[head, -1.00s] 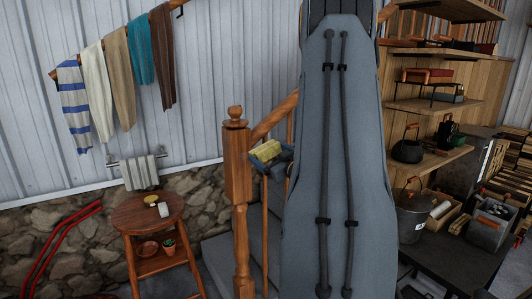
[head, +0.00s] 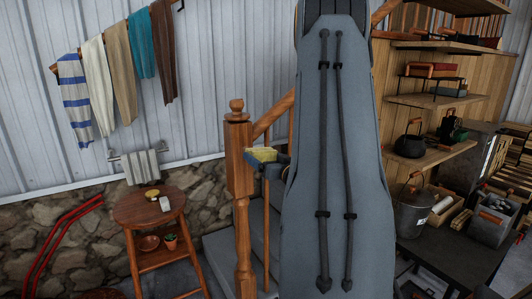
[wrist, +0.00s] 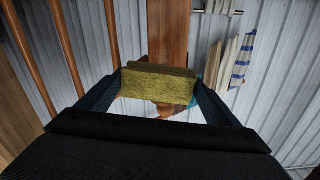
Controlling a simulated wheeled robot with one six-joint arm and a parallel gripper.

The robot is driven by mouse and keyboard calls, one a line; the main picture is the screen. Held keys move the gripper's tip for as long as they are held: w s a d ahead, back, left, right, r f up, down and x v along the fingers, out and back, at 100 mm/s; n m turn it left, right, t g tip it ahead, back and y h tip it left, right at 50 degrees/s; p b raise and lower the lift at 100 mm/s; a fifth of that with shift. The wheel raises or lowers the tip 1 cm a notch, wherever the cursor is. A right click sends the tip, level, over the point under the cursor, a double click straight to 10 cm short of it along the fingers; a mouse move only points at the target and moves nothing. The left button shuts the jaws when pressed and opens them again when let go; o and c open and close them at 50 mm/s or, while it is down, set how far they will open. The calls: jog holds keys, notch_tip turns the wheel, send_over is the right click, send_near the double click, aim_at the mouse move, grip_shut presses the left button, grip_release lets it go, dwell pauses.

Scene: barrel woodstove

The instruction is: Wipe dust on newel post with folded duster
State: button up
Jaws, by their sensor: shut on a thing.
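The folded duster (head: 262,156) is a yellow-green cloth pad held in my gripper (head: 266,160), just right of the newel post. In the wrist view the duster (wrist: 159,84) spans the gap between the two dark fingers of my gripper (wrist: 160,88). The newel post (head: 239,175) is orange-brown wood with a round finial on top. In the wrist view the post (wrist: 168,35) rises behind the duster, which covers part of it. I cannot tell whether the duster touches the post. No dust can be made out on the post's visible faces.
A wooden stool (head: 149,206) with small items stands left of the post. Grey stairs (head: 220,252) lie behind it. Cloths (head: 118,80) hang on a sloping rail. Shelves (head: 430,158) with pots and a metal bucket (head: 411,213) stand at the right.

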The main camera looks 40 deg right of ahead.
jog(key=a+f+m, duration=0.1)
jog(key=m, duration=0.1)
jog(key=w+f+m, duration=0.1)
jog(key=shift+a+f+m+b, duration=0.2)
jog(key=shift+a+m+b, duration=0.15)
jog(key=shift+a+m, duration=0.05)
jog(key=shift+b+x, duration=0.85)
jog(key=shift+x, duration=2.1)
jog(key=shift+x, duration=1)
jog(key=d, duration=0.4)
jog(key=shift+s, duration=0.4)
jog(key=shift+a, duration=0.1)
jog(key=shift+w+a+r, duration=0.1)
jog(key=shift+w+a, duration=0.1)
jog(key=shift+a, duration=0.45)
jog(key=shift+w+a+f, duration=0.1)
jog(key=shift+w+a, duration=0.1)
jog(key=shift+a, duration=0.45)
jog(key=shift+w+a+r, duration=0.1)
jog(key=shift+w+a, duration=0.1)
jog(key=shift+a, duration=0.5)
